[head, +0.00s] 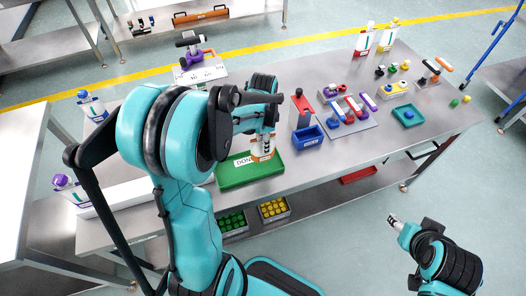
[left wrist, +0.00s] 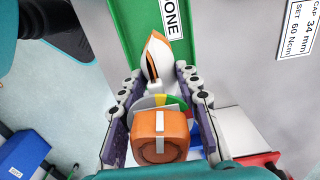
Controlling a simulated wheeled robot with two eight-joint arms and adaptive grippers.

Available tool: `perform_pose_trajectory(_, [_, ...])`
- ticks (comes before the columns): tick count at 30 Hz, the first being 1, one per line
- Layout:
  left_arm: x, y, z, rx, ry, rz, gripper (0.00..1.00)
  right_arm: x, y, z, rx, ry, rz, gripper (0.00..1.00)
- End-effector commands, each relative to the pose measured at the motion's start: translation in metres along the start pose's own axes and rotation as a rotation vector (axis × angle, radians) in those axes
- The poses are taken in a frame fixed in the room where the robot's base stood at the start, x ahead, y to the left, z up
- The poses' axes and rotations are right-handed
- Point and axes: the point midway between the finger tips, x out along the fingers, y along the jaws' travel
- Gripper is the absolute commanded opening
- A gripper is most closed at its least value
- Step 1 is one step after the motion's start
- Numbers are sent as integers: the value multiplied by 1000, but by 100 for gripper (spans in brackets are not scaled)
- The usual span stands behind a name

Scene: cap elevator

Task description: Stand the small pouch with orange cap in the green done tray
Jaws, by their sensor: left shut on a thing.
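My left gripper (head: 262,133) is shut on the small pouch (head: 262,150), over the green done tray (head: 238,181). In the left wrist view the pouch's orange cap (left wrist: 158,137) faces the camera between the two fingers (left wrist: 158,105). The white and orange pouch body (left wrist: 165,58) extends beyond them toward the green tray (left wrist: 125,25). The pouch looks roughly upright in the head view. I cannot tell whether its base touches the tray floor. My right gripper (head: 393,219) is away from the table at the lower right, and its fingers are too small to read.
A blue bin (head: 308,137) and a red stand (head: 301,108) are right of the tray. A grey mat with coloured tools (head: 350,112) and a teal tray (head: 408,116) lie farther right. Pouches with caps (head: 365,40) stand at the back. A labelled station (head: 200,72) is behind my left arm.

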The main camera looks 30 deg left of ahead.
Motion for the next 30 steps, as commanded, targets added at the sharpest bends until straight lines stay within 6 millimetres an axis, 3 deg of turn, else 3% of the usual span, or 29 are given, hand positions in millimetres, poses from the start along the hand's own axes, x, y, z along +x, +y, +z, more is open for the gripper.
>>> perform_pose_trajectory(9, [39, -1, 0, 0, 0, 0, 0, 15, 0, 11, 0, 0, 0, 50])
perform_pose_trajectory(21, [44, -1, 0, 0, 0, 0, 0, 17, 0, 12, 0, 0, 0, 50])
perform_pose_trajectory(22, [44, -1, 0, 0, 0, 0, 38, 17, 0, 12, 0, 0, 0, 50])
perform_pose_trajectory(24, [43, -1, 0, 0, 0, 0, 54, 16, 0, 12, 0, 0, 0, 50])
perform_pose_trajectory(30, [43, -1, 0, 0, 0, 0, 54, 16, 0, 12, 0, 0, 0, 50])
